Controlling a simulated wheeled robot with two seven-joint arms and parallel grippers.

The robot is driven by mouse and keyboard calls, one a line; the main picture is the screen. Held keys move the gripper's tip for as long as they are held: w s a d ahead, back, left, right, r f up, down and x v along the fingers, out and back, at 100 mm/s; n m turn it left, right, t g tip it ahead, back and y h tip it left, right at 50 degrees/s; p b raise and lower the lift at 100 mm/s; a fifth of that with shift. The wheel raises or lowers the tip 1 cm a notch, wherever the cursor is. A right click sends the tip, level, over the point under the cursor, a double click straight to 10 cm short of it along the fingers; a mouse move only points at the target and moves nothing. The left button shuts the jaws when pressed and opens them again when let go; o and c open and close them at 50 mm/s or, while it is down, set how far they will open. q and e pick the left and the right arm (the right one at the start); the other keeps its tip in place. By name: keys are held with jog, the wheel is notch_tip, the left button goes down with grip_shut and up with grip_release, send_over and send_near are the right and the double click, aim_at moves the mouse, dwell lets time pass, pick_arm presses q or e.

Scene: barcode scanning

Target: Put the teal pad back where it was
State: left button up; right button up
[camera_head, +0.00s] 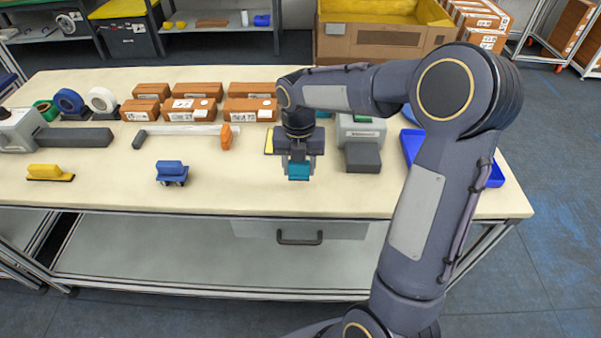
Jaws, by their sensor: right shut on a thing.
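My right gripper (299,162) points down over the right-centre of the table. It is shut on the teal pad (299,172), which shows as a small teal block between and below the fingers. I cannot tell whether the pad touches the tabletop or hangs just above it. The gripper and wrist hide part of the table behind them. My left gripper is not in view.
A grey device (361,148) stands close right of the gripper, before a blue tray (412,145). Brown boxes (192,110) line the back. The table's front centre is clear.

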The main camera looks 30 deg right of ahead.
aim_at(300, 175)
jog(key=shift+w+d+f, duration=0.1)
jog(key=shift+d+f, duration=0.05)
jog(key=shift+f, duration=0.85)
jog(key=shift+w+d+f, duration=0.1)
jog(key=shift+d+f, duration=0.05)
jog(key=shift+f, duration=0.8)
jog(key=shift+f, duration=0.15)
jog(key=o, duration=1)
jog(key=shift+o, duration=0.2)
